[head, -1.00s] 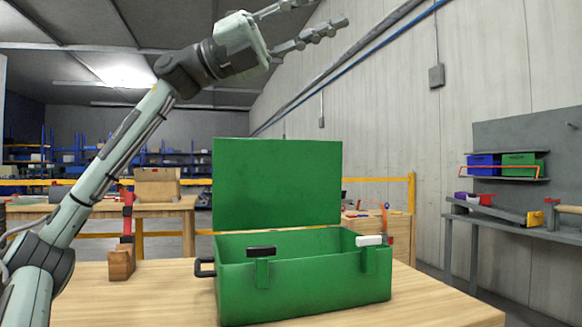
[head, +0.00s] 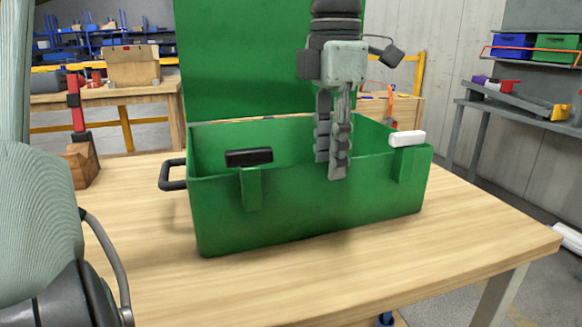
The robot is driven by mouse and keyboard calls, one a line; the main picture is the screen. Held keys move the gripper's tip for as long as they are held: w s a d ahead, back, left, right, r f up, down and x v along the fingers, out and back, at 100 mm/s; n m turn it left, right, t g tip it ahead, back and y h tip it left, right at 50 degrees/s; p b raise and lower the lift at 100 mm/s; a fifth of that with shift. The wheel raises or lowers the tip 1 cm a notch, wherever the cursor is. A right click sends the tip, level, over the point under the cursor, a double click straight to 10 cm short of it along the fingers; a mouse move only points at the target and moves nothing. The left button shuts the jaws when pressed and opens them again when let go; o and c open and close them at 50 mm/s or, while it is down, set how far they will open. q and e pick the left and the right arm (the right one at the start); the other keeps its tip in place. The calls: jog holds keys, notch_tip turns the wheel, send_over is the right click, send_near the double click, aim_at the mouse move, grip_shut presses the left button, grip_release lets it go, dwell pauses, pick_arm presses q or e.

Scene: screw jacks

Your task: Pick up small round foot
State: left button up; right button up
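The small round foot does not show in the head view. A green toolbox (head: 310,205) stands on the wooden table with its lid (head: 240,60) raised, and its front wall hides the floor inside. My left gripper (head: 331,168) points down at the toolbox's front right, its fingers overlapping the front wall in the picture. My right gripper is out of view.
The toolbox has a black latch (head: 249,157), a white latch (head: 407,138) and a black side handle (head: 172,175). A wooden block with a red-and-black upright tool (head: 80,140) stands at the table's left. The table front (head: 400,255) is clear. A grey bench (head: 520,112) is at the right.

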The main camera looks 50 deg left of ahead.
pick_arm(q)
notch_tip(320, 180, down, 3)
send_over(327, 229)
notch_tip(327, 229, down, 4)
jog(key=shift+a+f+b, duration=0.1)
jog(key=shift+a+b, duration=0.05)
jog(key=shift+b, duration=0.2)
jog(key=shift+f, duration=0.3)
jog(key=shift+w, duration=0.1)
grip_shut()
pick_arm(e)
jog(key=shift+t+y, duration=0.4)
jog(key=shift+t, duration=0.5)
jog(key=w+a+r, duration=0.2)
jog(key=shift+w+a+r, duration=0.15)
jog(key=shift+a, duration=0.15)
pick_arm(q)
jog(key=shift+w+r, duration=0.1)
jog(key=shift+r, duration=0.1)
